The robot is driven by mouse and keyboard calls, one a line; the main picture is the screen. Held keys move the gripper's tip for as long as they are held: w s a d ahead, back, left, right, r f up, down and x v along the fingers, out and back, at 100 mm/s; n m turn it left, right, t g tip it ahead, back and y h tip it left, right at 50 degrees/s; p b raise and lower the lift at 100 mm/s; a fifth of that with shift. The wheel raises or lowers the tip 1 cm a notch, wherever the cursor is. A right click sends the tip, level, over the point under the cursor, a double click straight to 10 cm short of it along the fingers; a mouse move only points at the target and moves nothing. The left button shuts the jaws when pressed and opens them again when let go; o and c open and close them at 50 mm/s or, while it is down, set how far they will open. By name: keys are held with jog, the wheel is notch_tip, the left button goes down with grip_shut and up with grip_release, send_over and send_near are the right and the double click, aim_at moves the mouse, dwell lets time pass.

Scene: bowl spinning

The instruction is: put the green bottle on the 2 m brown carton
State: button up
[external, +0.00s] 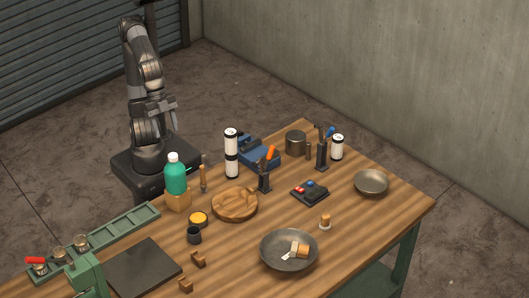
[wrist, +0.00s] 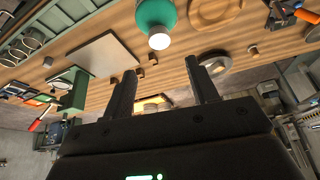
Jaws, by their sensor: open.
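The green bottle (external: 176,178) with a white cap stands upright at the table's near-left side of my base. It appears to rest on a small brown box-shaped block (external: 178,201), the only carton-like thing I can make out. In the wrist view the bottle (wrist: 156,14) shows at the top edge, cap towards me, partly cut off; the block is not visible there. My gripper (wrist: 161,66) is open and empty, its two fingers apart, with the bottle beyond the fingertips and not between them. In the external view my arm is folded up over its base, away from the bottle.
Near the bottle are a round wooden tray (external: 235,215), a yellow-topped tin (external: 198,219), a dark cup (external: 194,235) and a green rack (external: 110,240). A tall white-and-black cylinder (external: 231,155) stands behind the tray. A metal bowl (external: 289,265) holds small items at the front.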

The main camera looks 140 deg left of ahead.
jog(key=s+a+f+n+t, duration=0.1)
jog(key=s+a+f, duration=0.5)
jog(key=a+f, duration=0.2)
jog(key=shift+s+a+f+n+y, duration=0.2)
jog(key=shift+s+f+n+y, duration=0.15)
jog(key=shift+f, duration=0.55)
